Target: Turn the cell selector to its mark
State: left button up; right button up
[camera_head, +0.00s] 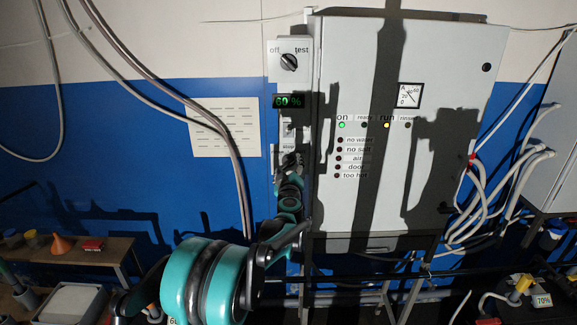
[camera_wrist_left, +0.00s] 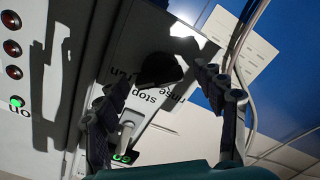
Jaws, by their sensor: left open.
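A dark knob (camera_wrist_left: 160,69), which looks like the cell selector, sits on a narrow grey panel with the words stop, run and rinse printed beside it in the wrist view. It is in deep shadow, and I cannot tell where its pointer stands. My left gripper (camera_wrist_left: 166,80) is open, its two fingers on either side of the knob; contact is not clear. In the head view my left gripper (camera_head: 290,163) covers the lower part of the narrow panel (camera_head: 305,75) and hides the knob; only the word stop shows above it. My right gripper is not in view.
Above on the panel are an off/test knob (camera_head: 289,62), a 60 % display (camera_head: 288,101) and a small lever switch (camera_wrist_left: 126,133). A large grey cabinet (camera_head: 450,60) with lamps stands close on the right. Hoses (camera_head: 215,122) hang on the left. A vented white plate (camera_head: 224,127) is on the blue wall.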

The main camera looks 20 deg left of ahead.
pick_arm(q)
jog(key=c, duration=1.2)
jog(key=shift+o, duration=0.2)
jog(key=shift+f+n+b, duration=0.1)
jog(key=shift+n+b, duration=0.65)
jog(key=shift+n, duration=0.25)
jog(key=n+b, duration=0.1)
jog(key=n, duration=0.1)
jog(key=shift+n, duration=0.3)
jog(key=n+b, duration=0.2)
jog(key=n, duration=0.3)
